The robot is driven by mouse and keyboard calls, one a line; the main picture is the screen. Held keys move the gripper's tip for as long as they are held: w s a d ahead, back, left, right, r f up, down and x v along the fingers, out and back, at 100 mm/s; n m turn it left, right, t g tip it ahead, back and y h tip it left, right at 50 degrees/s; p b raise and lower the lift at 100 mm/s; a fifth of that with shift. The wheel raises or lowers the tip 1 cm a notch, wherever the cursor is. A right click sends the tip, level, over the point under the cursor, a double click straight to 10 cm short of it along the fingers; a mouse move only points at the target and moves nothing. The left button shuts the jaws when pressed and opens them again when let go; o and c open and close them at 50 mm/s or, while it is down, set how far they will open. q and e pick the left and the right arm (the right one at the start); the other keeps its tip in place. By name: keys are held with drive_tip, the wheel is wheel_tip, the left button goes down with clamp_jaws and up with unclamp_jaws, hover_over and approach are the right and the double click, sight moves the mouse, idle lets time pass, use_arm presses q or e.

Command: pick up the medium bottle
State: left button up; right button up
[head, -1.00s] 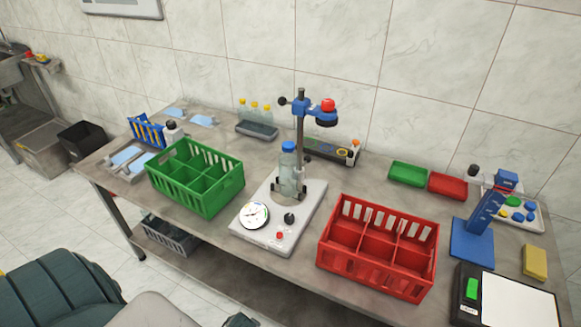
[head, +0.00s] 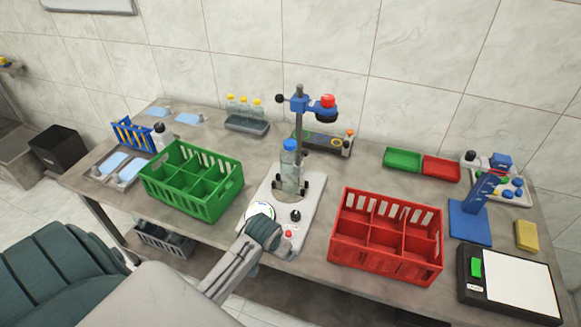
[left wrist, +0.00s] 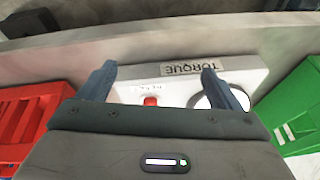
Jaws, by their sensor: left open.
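A clear bottle with a blue cap (head: 290,170) stands upright on the white torque station (head: 312,222), between dark clamps below the post's red-knobbed head. It is larger than the yellow-capped bottles at the back; the pictures carry no size label for it. My left gripper (head: 264,232) is over the front edge of the station, in front of the bottle and apart from it, and partly covers the round dial. In the left wrist view the left gripper (left wrist: 162,82) is open and empty, with the TORQUE label (left wrist: 192,68) beyond its fingers; the bottle is not seen there.
A green crate (head: 205,205) stands left of the station and a red crate (head: 385,262) right of it, both divided and empty. Several yellow-capped bottles (head: 244,110) stand in a grey tray behind. A blue stand (head: 470,222) and a scale (head: 515,285) are at the right.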

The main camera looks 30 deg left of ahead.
sight(290, 143)
use_arm(q)
drive_tip(key=w+a+r+n, duration=0.1)
drive_tip(key=w+a+r, duration=0.2)
drive_tip(key=w+r, duration=0.5)
drive_tip(key=w+a+r+n+p, duration=0.1)
drive_tip(key=w+a+r+n, duration=0.1)
drive_tip(key=w+a+r, duration=0.5)
drive_tip(key=w+r+n, duration=0.1)
drive_tip(key=w+r, duration=0.6)
drive_tip(key=r, duration=0.4)
drive_tip(key=p+x, duration=0.2)
drive_tip(key=x, duration=0.3)
drive_tip(key=shift+f, duration=0.25)
drive_tip(key=shift+f+p, duration=0.2)
drive_tip(key=shift+p, duration=0.15)
drive_tip(key=p+x, duration=0.1)
drive_tip(key=x, duration=0.1)
drive_tip(key=p+x, duration=0.1)
drive_tip(key=x, duration=0.1)
drive_tip(key=shift+d+f+p, duration=0.1)
drive_tip(key=shift+d+p, duration=0.2)
drive_tip(key=shift+w+a+f, duration=0.1)
drive_tip(key=shift+f, duration=0.3)
drive_tip(key=c, duration=1.9)
drive_tip(key=shift+r+t+y, duration=0.1)
drive_tip(key=shift+t+y, duration=0.2)
clamp_jaws()
use_arm(e)
wheel_tip(290, 143, up, 7)
drive_tip(key=shift+f, duration=0.2)
